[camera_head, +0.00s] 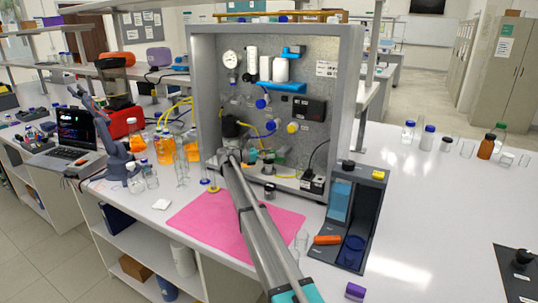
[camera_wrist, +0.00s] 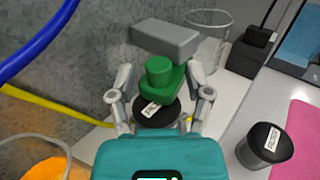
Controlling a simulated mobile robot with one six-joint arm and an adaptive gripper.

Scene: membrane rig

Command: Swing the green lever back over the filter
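The green lever (camera_wrist: 158,80) shows in the wrist view, with a raised round green knob and a grey block (camera_wrist: 165,38) beyond it. A dark round piece with a white label, which looks like the filter (camera_wrist: 157,112), lies below and nearer than the knob, partly covered by the lever. My gripper (camera_wrist: 161,78) is open, with one finger on each side of the lever and filter. I see no clear contact with either finger. In the head view, my arm reaches to the lower part of the rig panel, and the gripper is too small to read there.
A clear beaker (camera_wrist: 208,38) stands close behind the lever. A black-lidded jar (camera_wrist: 265,145) stands to the right, near the pink mat (camera_head: 205,222). Blue and yellow hoses (camera_wrist: 50,111) run at the left. The grey cabinet frame (camera_head: 350,85) surrounds the panel.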

